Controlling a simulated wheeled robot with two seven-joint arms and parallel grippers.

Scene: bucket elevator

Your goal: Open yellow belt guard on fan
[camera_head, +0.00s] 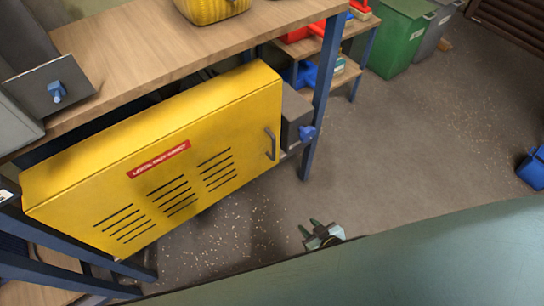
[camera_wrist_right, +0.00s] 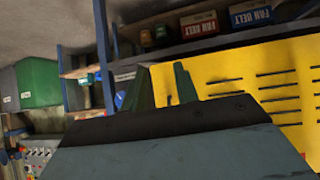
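The yellow belt guard (camera_head: 190,150) is a large box under the wooden bench top, with dark louvre slots, a red label and a dark handle (camera_head: 270,144) near its right edge. Its front looks closed. In the right wrist view, the slotted yellow face (camera_wrist_right: 255,80) fills the right side. My right gripper (camera_head: 309,227) is below and right of the handle, apart from the guard. Its two green fingers (camera_wrist_right: 163,88) are spread with nothing clearly between them. My left gripper is not in view. The fan itself cannot be made out.
The wooden bench (camera_head: 170,50) overhangs the guard, and a blue post (camera_head: 325,90) stands just right of it. A yellow basket (camera_head: 210,8) sits on top. Green bin (camera_head: 400,38) and shelves stand behind. A blue container (camera_head: 532,168) is far right. Floor between is free.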

